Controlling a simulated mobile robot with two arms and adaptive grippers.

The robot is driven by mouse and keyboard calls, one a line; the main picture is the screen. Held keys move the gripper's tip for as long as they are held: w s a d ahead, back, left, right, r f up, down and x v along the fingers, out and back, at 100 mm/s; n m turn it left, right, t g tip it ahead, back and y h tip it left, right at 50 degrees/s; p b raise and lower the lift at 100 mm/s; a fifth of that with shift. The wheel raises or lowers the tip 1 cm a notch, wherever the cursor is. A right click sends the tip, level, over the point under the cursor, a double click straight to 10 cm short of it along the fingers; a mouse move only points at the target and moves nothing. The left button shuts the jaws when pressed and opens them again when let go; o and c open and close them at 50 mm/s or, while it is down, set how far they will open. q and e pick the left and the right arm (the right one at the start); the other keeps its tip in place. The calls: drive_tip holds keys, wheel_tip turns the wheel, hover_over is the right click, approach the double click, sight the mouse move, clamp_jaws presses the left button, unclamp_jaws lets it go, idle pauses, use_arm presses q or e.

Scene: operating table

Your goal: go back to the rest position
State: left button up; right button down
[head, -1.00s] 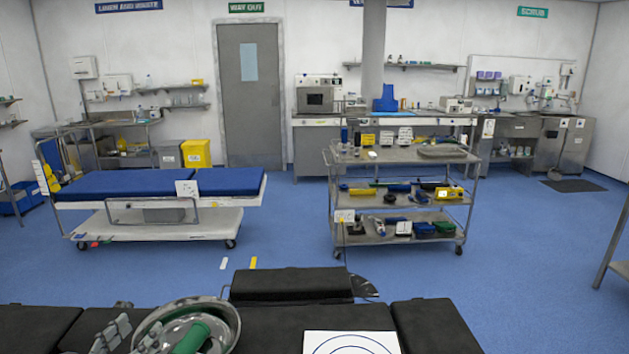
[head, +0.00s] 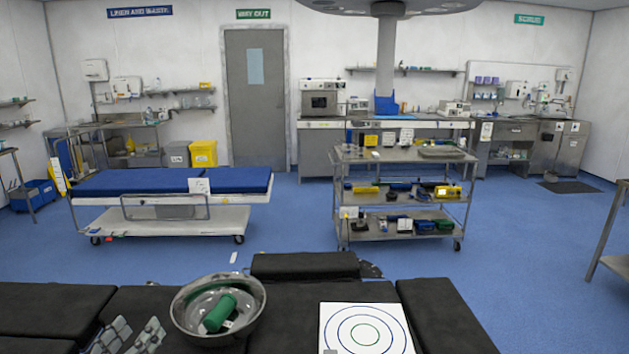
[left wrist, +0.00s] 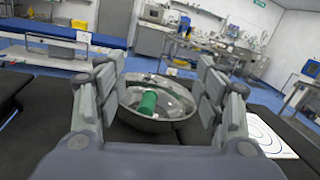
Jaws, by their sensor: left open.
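My left gripper (head: 128,336) is open at the lower left of the head view, left of a metal bowl. In the left wrist view its two fingers (left wrist: 160,98) stand wide apart, with nothing between their tips. The metal bowl (head: 186,318) rests on the black operating table (head: 50,300). A green cylinder (head: 219,312) with a pale end lies tilted inside the bowl. In the left wrist view the bowl (left wrist: 142,122) and green cylinder (left wrist: 148,103) show beyond the fingers. My right gripper is not in view.
A white target sheet (head: 341,313) with rings lies on the table right of the bowl. Beyond are a loaded steel trolley (head: 400,232) and a blue-topped stretcher (head: 130,182). The blue floor between them is clear.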

use_arm(q)
drive_tip(key=s+d+f+n+g+y, duration=0.1)
drive_tip(key=s+f+n+g+y, duration=0.45)
drive_tip(key=n, duration=0.85)
drive_tip(key=s+d+f+n+g+y, duration=0.1)
drive_tip(key=s+f+n+g+y, duration=0.2)
drive_tip(key=s+f+n, duration=0.75)
drive_tip(key=s+d+f+n+g+h, duration=0.3)
drive_tip(key=s+d+n+g+h, duration=0.5)
drive_tip(key=s+d, duration=0.6)
wheel_tip(320, 180, down, 33)
drive_tip(key=s+y+b, duration=0.2)
drive_tip(key=b, duration=0.4)
drive_tip(key=s+a+f+g+b, duration=0.1)
drive_tip(key=s+a+f+b, duration=0.2)
drive_tip(key=s+f, duration=1.3)
wheel_tip(320, 180, down, 3)
drive_tip(key=shift+s+b, duration=0.25)
drive_tip(key=shift+b, duration=0.05)
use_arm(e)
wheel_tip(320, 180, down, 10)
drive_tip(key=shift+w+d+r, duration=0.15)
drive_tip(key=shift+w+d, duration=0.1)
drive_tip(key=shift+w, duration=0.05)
